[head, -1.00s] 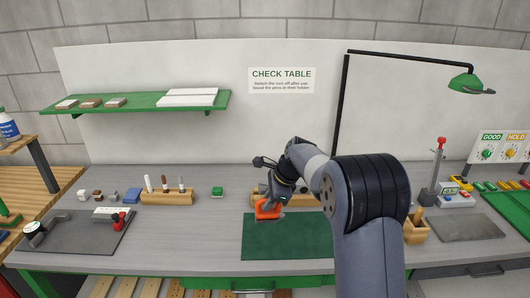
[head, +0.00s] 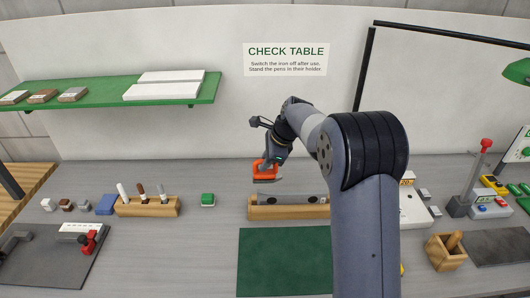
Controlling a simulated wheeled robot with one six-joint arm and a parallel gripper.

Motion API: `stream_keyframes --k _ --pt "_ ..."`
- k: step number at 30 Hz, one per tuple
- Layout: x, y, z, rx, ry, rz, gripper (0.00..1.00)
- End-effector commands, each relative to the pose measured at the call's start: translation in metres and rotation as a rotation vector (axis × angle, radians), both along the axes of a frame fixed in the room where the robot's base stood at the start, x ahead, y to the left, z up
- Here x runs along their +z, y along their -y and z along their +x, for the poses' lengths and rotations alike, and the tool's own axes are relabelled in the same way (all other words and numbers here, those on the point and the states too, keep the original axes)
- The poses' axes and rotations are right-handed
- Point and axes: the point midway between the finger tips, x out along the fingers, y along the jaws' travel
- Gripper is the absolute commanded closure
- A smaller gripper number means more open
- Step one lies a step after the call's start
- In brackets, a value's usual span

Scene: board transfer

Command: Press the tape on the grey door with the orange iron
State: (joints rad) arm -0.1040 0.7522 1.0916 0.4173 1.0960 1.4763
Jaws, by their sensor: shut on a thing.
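My gripper (head: 274,159) is shut on the orange iron (head: 265,172) and holds it near the left end of a wooden block, upper part in the picture. The iron's pale sole faces down and touches nothing that I can make out. A long grey piece (head: 285,198) lies in the wooden block (head: 290,211); I cannot tell whether it is the grey door. No tape can be made out. My arm hides the bench to the right of the block.
A green mat (head: 285,260) lies bare in front of the block. To the right are a wooden box (head: 446,252) and a red-knobbed lever stand (head: 478,182).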

Motion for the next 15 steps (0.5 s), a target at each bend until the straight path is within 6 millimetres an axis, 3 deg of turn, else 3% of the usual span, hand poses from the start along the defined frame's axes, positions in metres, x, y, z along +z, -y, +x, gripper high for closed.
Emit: stream_keyframes --k 8,15 --pt "-0.011 0.000 0.000 0.000 0.000 0.001 1.00" --pt "-0.036 0.000 0.000 -0.001 0.002 0.001 1.00"
